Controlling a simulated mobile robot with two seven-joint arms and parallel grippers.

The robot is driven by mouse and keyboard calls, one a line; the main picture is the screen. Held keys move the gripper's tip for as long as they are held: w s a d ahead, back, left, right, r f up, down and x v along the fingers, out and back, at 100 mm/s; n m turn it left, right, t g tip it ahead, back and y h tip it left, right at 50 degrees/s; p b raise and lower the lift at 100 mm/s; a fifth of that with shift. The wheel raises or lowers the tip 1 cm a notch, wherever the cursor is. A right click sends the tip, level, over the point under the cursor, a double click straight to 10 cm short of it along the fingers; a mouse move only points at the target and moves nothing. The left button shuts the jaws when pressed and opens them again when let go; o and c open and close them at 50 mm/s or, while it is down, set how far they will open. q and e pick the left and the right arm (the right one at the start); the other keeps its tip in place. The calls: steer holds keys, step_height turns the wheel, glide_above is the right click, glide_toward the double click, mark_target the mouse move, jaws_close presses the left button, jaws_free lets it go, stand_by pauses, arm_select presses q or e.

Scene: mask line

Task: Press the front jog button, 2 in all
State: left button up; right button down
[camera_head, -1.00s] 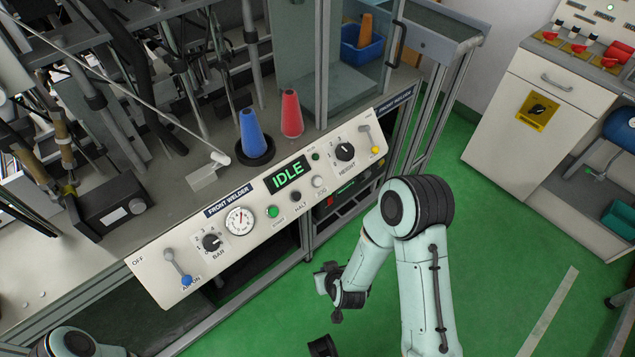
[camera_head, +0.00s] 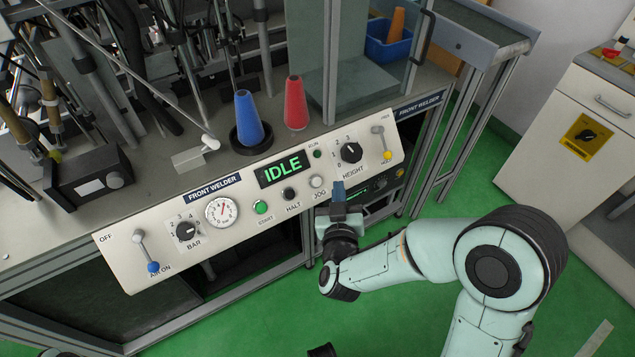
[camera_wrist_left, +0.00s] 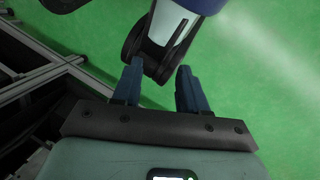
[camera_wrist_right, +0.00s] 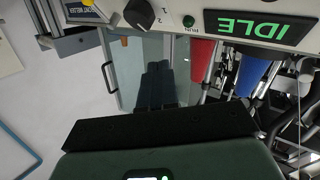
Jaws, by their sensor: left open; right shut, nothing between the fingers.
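The front jog button (camera_head: 317,182) is a small pale round button on the front welder panel (camera_head: 340,160). It sits right of the dark HALT button (camera_head: 288,193) and green START button (camera_head: 261,207). The display (camera_head: 283,168) above reads IDLE. My right gripper (camera_head: 338,190) is shut and empty, just right of and below the jog button, by the panel's lower edge; I cannot tell whether it touches. Its fingers (camera_wrist_right: 157,85) show in the right wrist view, where the jog button does not show. My left gripper (camera_wrist_left: 155,88) is open and empty above the green floor.
A height knob (camera_head: 351,152), a yellow-tipped lever (camera_head: 382,143), a gauge (camera_head: 222,211) and a blue-tipped lever (camera_head: 147,254) are on the panel. A blue cone (camera_head: 248,117) and a red cone (camera_head: 296,104) stand behind it. Green floor lies free in front.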

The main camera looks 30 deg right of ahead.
mark_target(316, 182)
arm_select(q)
steer(key=shift+w, duration=0.1)
arm_select(e)
steer(key=shift+a, duration=0.1)
arm_select(q)
steer(key=w+a+f+t+y+b, duration=0.1)
steer(key=w+a+f+t+b, duration=0.1)
steer(key=w, duration=0.5)
steer(key=shift+a+f+n+b, duration=0.3)
steer(key=shift+a+f+b, duration=0.45)
steer(key=shift+f+b, duration=0.8)
arm_select(e)
steer(key=shift+w+a+f, duration=0.1)
steer(key=shift+w+f, duration=1.3)
steer(key=shift+w, duration=0.3)
steer(key=shift+w+a+f, duration=0.1)
steer(key=shift+w+f, duration=1.3)
steer(key=shift+w, duration=0.3)
arm_select(q)
steer(key=shift+f, duration=0.15)
steer(key=shift+f, duration=0.15)
arm_select(e)
steer(key=shift+w+f, duration=0.3)
